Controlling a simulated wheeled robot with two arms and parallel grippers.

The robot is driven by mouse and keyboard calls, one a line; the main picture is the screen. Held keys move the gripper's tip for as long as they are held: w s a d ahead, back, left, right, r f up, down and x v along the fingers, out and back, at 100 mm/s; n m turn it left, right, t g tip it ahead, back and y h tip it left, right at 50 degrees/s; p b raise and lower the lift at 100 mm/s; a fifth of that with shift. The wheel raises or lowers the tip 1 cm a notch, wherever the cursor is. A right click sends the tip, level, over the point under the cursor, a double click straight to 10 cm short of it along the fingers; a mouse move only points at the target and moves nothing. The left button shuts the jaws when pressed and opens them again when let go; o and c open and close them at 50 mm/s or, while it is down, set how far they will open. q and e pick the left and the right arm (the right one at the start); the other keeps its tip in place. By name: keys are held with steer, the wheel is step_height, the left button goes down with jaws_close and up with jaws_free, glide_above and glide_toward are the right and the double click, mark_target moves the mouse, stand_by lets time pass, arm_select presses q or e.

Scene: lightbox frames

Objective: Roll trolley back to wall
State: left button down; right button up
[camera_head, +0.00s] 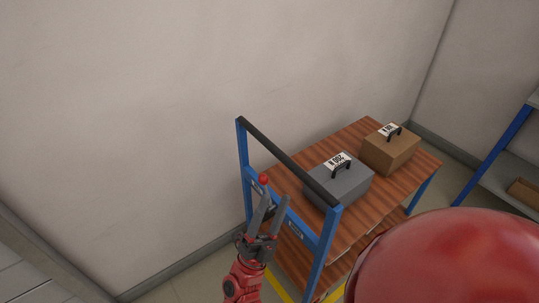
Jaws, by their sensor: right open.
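The trolley has a blue frame, a dark push bar (285,158) and a brown wooden top deck (352,128). It stands beside the pale wall (120,110); I cannot tell whether it touches it. My right gripper (275,196) is open and empty at the handle end, with its fingers pointing up in front of the blue crossbar, below the push bar. I cannot tell whether it touches the frame. A small red ball (263,179) shows near the left fingertip. My left gripper is not in view.
A grey case (340,187) and a brown case (391,152), both with black handles and labels, sit on the top deck. A lower wooden deck (290,262) shows. Blue-framed shelving (497,150) stands at right. Yellow floor tape (277,287) lies below the trolley.

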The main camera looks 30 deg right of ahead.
steer(key=w+f+m+g+y, duration=0.2)
steer(key=w+f+y, duration=0.2)
steer(key=w, duration=0.1)
steer(key=y, duration=0.5)
glide_toward(279, 156)
steer(key=x, duration=0.3)
steer(key=p+x, duration=0.1)
steer(key=x, duration=0.3)
steer(key=f+p+x, duration=0.1)
steer(key=x, duration=0.3)
steer(key=shift+w, duration=0.2)
jaws_close()
steer(key=shift+f, duration=0.1)
stand_by(0.4)
